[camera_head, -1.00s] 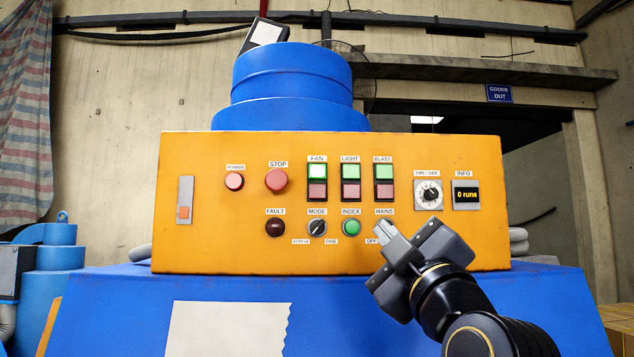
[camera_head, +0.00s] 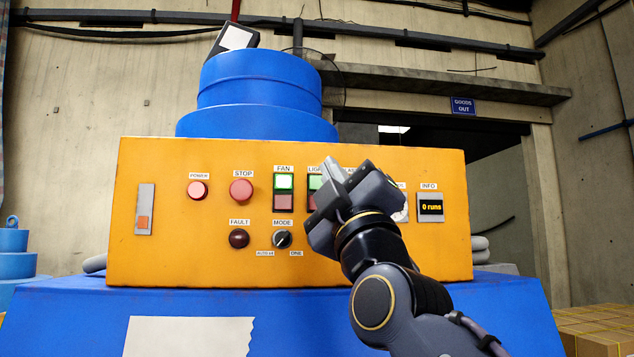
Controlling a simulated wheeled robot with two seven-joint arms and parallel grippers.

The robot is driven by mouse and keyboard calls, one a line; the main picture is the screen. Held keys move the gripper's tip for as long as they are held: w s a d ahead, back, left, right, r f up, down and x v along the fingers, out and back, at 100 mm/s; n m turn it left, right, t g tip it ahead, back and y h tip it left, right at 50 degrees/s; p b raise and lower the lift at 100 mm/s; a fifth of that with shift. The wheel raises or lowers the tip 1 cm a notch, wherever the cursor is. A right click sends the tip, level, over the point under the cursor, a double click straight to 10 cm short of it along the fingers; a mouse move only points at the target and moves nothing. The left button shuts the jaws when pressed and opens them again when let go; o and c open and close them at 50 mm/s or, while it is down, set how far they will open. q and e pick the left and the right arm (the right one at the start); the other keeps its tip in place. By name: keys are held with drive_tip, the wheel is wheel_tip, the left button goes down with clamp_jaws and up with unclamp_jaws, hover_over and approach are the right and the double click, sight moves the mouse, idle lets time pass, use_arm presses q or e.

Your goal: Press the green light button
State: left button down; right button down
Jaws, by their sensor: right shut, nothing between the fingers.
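The green light button (camera_head: 315,182) is the upper, green half of the LIGHT switch on the orange panel (camera_head: 200,262). Its right part is hidden behind my gripper; a red half shows below it. My right gripper (camera_head: 328,170) is shut and empty, its fingertips in front of the LIGHT switch's right side. I cannot tell whether the tips touch the panel. The FAN switch (camera_head: 284,182) to the left shows a bright green upper half. My left gripper is not in view.
The red STOP button (camera_head: 241,191), POWER button (camera_head: 197,190), dark FAULT lamp (camera_head: 239,239) and MODE knob (camera_head: 282,240) sit left of my gripper.

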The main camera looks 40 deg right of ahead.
sight(318, 183)
drive_tip(key=w+d, duration=0.4)
drive_tip(key=w, duration=0.3)
drive_tip(key=shift+w, duration=0.15)
idle(2.0)
drive_tip(key=shift+w+d, duration=0.2)
drive_tip(key=shift+w, duration=0.05)
drive_tip(key=shift+w+d, duration=0.2)
drive_tip(key=shift+w, duration=0.2)
idle(0.8)
drive_tip(key=shift+s+a, duration=0.45)
drive_tip(key=shift+s, duration=0.35)
